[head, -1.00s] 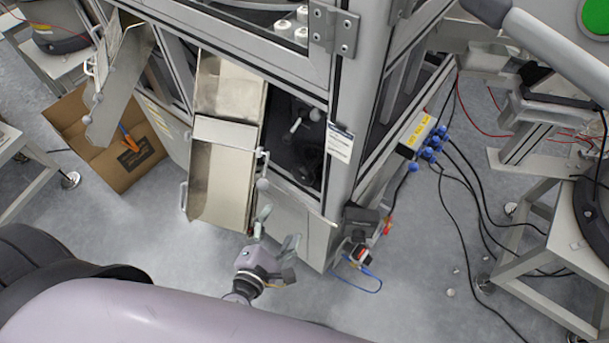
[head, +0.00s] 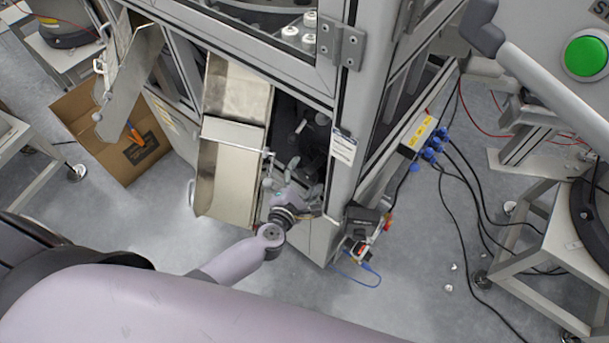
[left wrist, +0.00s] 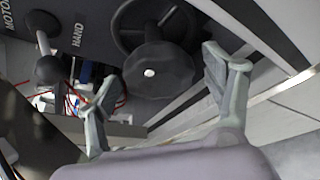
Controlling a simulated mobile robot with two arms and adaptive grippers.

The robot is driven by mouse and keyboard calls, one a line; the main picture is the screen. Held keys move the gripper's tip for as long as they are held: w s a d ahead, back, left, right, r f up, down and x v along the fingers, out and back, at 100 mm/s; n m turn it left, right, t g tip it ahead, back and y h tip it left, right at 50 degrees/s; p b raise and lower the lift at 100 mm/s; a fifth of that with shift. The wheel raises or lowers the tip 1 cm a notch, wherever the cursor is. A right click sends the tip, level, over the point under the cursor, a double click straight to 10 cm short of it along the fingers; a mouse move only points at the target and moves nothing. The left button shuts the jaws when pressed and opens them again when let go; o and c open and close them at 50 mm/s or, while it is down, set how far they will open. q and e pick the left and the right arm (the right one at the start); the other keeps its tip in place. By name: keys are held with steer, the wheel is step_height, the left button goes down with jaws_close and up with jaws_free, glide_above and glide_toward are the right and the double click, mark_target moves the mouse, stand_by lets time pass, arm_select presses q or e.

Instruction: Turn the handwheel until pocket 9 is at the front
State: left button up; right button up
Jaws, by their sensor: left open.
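The handwheel (left wrist: 155,68) is a black knob with a lobed rim and a pale centre dot, in front of a larger dark ring. In the head view it sits in the dark cabinet opening, mostly in shadow. My left gripper (head: 281,174) is at the lower part of that opening. In the left wrist view its two fingers (left wrist: 165,80) are spread wide and empty, with the handwheel between and beyond them; I see no clear contact. The pocket numbers cannot be read in these frames. My right gripper is out of view.
A metal chute (head: 232,150) borders the opening on the left, a cabinet post (head: 340,185) on the right. White round parts (head: 291,34) show behind the upper window.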

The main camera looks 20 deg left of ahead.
arm_select(q)
steer(key=c, duration=1.2)
steer(key=shift+o, duration=0.2)
steer(key=shift+f+m, duration=0.1)
steer(key=shift+m, duration=0.2)
steer(key=m+b, duration=0.1)
steer(key=m+t+y+b, duration=0.1)
steer(key=b, duration=0.1)
steer(key=shift+f+m, duration=0.2)
steer(key=shift+m, duration=0.2)
steer(key=m+t+b, duration=0.2)
steer(key=m+b, duration=0.1)
steer(key=m, duration=0.1)
steer(key=shift+y, duration=0.4)
steer(key=m+t+b, duration=0.1)
steer(key=m, duration=0.1)
steer(key=m+b, duration=0.2)
steer(key=shift+t+h, duration=0.3)
steer(key=shift+t, duration=0.1)
steer(key=shift+m+t+h+b, duration=0.55)
steer(key=shift+m+b, duration=0.45)
steer(key=shift+m, duration=1.2)
steer(key=shift+r, duration=0.1)
